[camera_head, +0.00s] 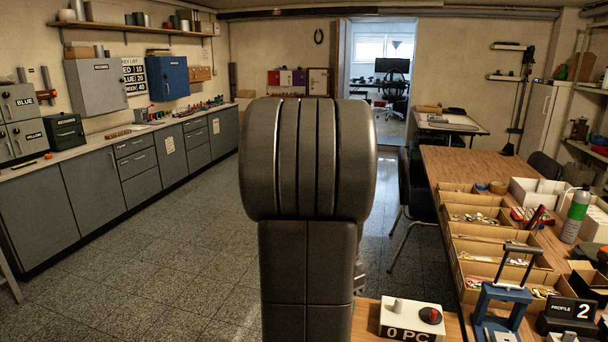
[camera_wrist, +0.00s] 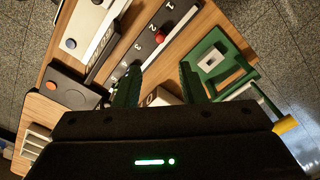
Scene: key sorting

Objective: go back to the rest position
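In the wrist view my gripper (camera_wrist: 158,82) points down over a wooden work surface (camera_wrist: 118,68). Its two dark green fingers stand apart with a clear gap, and I see nothing held between them. A small pale block with a dark mark (camera_wrist: 160,97) shows beyond the gap, lower down; I cannot tell how far below the fingers it is. In the head view my dark arm stands upright in the middle and hides what is behind it. The gripper itself does not show there.
Around the gripper in the wrist view are a numbered panel with a red knob (camera_wrist: 159,38), a green frame (camera_wrist: 209,62) and a dark box with an orange button (camera_wrist: 66,87). In the head view, a bench with key trays (camera_head: 480,216) stands right; the floor (camera_head: 170,250) at left is clear.

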